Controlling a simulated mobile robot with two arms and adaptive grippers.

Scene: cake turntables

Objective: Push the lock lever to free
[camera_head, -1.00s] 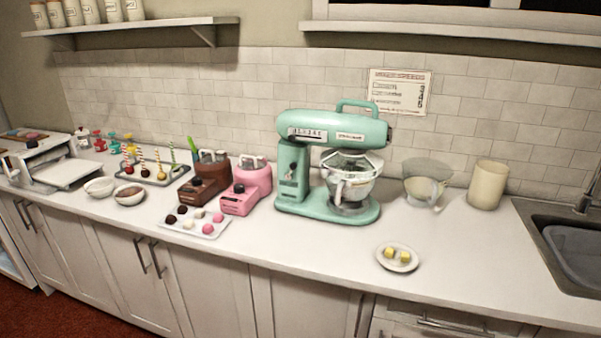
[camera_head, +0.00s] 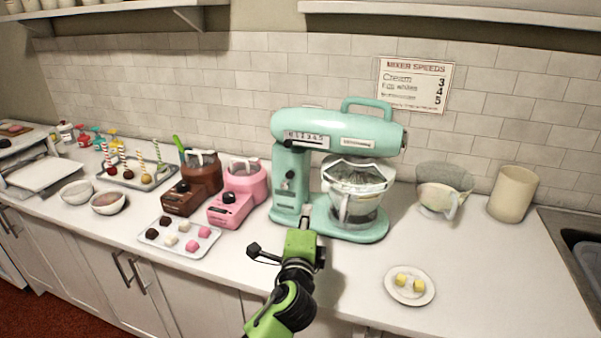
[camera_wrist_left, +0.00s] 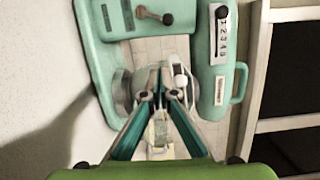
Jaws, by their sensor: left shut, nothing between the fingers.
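A mint-green stand mixer (camera_head: 335,130) stands on the counter, its head lowered over a glass bowl (camera_head: 352,205). A short lever with a black knob (camera_head: 291,174), which looks like the lock lever, is on the side of its column; it also shows at the top of the left wrist view (camera_wrist_left: 167,19). My left gripper (camera_head: 305,214) is shut and empty, low in front of the mixer's column and base. In the left wrist view its fingers (camera_wrist_left: 160,85) point toward the bowl area, apart from the lever. My right gripper is out of view.
A numbered speed slider (camera_wrist_left: 222,12) is on the mixer head. Pink (camera_head: 238,195) and brown (camera_head: 192,185) small machines and a sweets tray (camera_head: 165,247) stand left. A plate with yellow pieces (camera_head: 409,297) lies right. A jug (camera_head: 443,195) and canister (camera_head: 513,192) stand farther right.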

